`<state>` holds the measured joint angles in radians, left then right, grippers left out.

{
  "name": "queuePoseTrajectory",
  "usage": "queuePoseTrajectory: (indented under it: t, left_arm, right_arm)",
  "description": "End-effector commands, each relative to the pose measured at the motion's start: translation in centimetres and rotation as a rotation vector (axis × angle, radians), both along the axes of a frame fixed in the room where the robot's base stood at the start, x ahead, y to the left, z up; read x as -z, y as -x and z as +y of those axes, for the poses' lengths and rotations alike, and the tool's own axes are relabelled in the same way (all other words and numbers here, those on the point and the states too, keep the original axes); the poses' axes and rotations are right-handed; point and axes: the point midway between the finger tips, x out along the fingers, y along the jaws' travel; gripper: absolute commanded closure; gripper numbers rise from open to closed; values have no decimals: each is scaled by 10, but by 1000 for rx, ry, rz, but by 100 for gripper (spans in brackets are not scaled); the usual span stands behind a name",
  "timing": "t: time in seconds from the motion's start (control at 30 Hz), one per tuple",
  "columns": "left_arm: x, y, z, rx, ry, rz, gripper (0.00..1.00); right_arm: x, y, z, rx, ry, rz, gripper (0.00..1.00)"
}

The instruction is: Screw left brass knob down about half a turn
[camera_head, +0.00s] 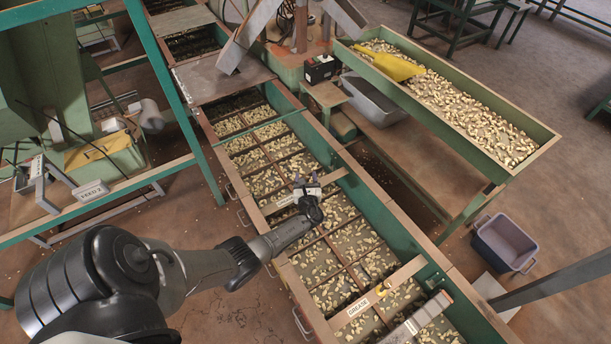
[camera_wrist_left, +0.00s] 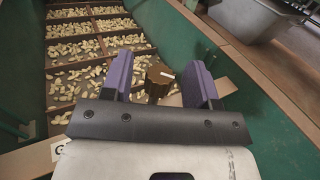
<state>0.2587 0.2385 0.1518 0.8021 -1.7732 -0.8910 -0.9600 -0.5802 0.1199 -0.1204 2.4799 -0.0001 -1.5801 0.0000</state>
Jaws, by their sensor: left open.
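The brass knob (camera_wrist_left: 158,78) shows in the left wrist view as a brown, faceted piece with a white mark on its top, on a stem. My left gripper (camera_wrist_left: 161,77) is open, with one purple finger on each side of the knob. A gap shows on both sides, so the fingers appear clear of it. In the head view my left gripper (camera_head: 307,187) is over a cross bar of the long nut hopper (camera_head: 356,207); the knob cannot be made out there.
The hopper's compartments hold nuts. A labelled wooden bar (camera_head: 377,291) crosses its near end. A green trough (camera_head: 540,152) of nuts with a yellow scoop (camera_head: 392,64) stands at the right. A grey bin (camera_head: 375,100) and a purple-grey crate (camera_head: 504,244) sit nearby.

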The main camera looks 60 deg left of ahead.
Motion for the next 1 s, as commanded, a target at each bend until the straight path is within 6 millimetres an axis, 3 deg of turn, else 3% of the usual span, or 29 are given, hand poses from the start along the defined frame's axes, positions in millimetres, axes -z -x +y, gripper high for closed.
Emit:
queuePoseTrajectory:
  t: [0.23,0.67,1.0]
  left_arm:
    - [1,-10,19,1,-2,0,46]
    - [-1,-12,23,0,-1,0,47]
    - [0,-12,23,0,-1,0,79]
  right_arm:
    - [11,0,-1,-3,4,0,38]
    - [12,0,-1,-1,2,0,38]
    - [11,0,1,3,-3,-1,38]
